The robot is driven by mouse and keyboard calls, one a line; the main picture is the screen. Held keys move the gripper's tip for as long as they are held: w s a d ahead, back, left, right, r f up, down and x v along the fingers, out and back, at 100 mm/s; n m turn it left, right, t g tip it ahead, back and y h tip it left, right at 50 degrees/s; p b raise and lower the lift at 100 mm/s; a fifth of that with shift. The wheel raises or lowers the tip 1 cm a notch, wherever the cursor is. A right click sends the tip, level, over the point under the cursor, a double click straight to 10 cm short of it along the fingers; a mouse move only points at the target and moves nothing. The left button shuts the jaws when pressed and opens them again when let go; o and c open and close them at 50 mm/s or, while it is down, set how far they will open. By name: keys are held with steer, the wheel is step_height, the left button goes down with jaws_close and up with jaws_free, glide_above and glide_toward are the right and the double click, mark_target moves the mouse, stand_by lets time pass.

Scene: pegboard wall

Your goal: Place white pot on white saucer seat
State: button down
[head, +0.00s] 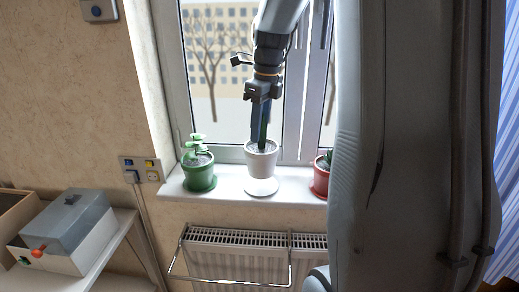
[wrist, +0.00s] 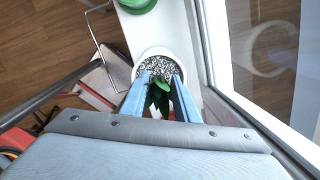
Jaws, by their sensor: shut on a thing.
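The white pot (head: 261,162), with dark soil and a green plant, is upright over the white saucer (head: 261,187) on the windowsill. The saucer's front shows below the pot; I cannot tell whether they touch. My gripper (head: 262,146) points down into the pot from above. In the wrist view, the blue fingers of my gripper (wrist: 161,80) reach inside the rim of the white pot (wrist: 184,62), on both sides of the green leaves. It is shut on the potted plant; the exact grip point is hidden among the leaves.
A green pot (head: 199,174) stands on the sill to the left, and a red pot (head: 320,179) to the right, partly hidden by my arm. The window (head: 222,80) is close behind. A radiator (head: 235,258) is below; a grey-lidded box (head: 68,228) is at the lower left.

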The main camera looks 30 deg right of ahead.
mark_target(265, 108)
steer(key=shift+f+p, duration=0.45)
steer(key=shift+f, duration=2.1)
steer(key=c, duration=1.4)
jaws_free()
steer(key=shift+f, duration=0.15)
steer(key=r+b, duration=0.1)
steer(key=r, duration=0.3)
steer(key=s+r, duration=0.1)
steer(key=r, duration=0.3)
steer(key=r+b, duration=0.1)
steer(key=r, duration=0.3)
steer(key=shift+s+d+r+b, duration=0.1)
steer(key=shift+s+d+b, duration=0.05)
steer(key=shift+d+b, duration=0.2)
steer(key=shift+s, duration=0.1)
